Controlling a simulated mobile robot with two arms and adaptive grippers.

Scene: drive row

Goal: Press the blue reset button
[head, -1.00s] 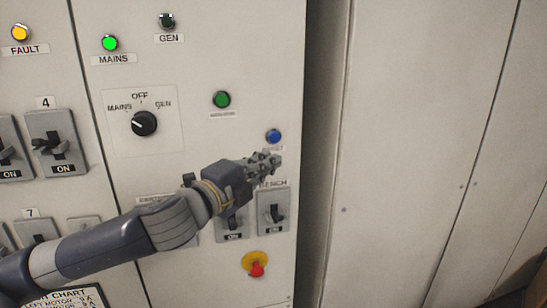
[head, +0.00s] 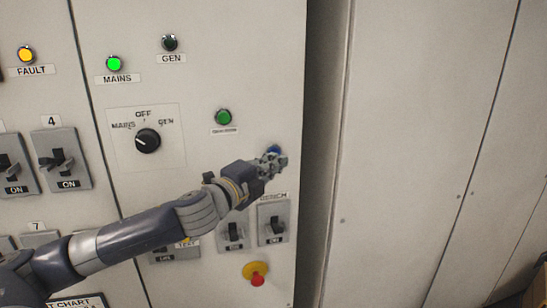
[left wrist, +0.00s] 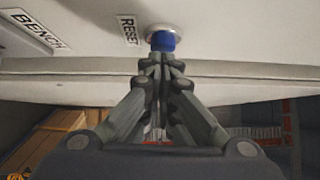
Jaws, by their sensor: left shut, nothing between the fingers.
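The blue reset button (head: 274,149) is on the right side of the light panel, partly covered by my left gripper (head: 274,161) in the head view. In the left wrist view the blue button (left wrist: 163,41) sits in a pale ring beside the RESET label (left wrist: 129,30). My left gripper (left wrist: 162,62) is shut and empty, with its fingertips right at the button's near edge. I cannot tell whether they touch it or whether the button is pushed in. My right gripper is not in view.
A green button (head: 223,117) and a rotary selector (head: 147,141) are to the left. Below are the BENCH switch (head: 273,223) and a red knob on a yellow base (head: 256,273). The FAULT lamp (head: 26,55) glows yellow, the MAINS lamp (head: 114,64) green.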

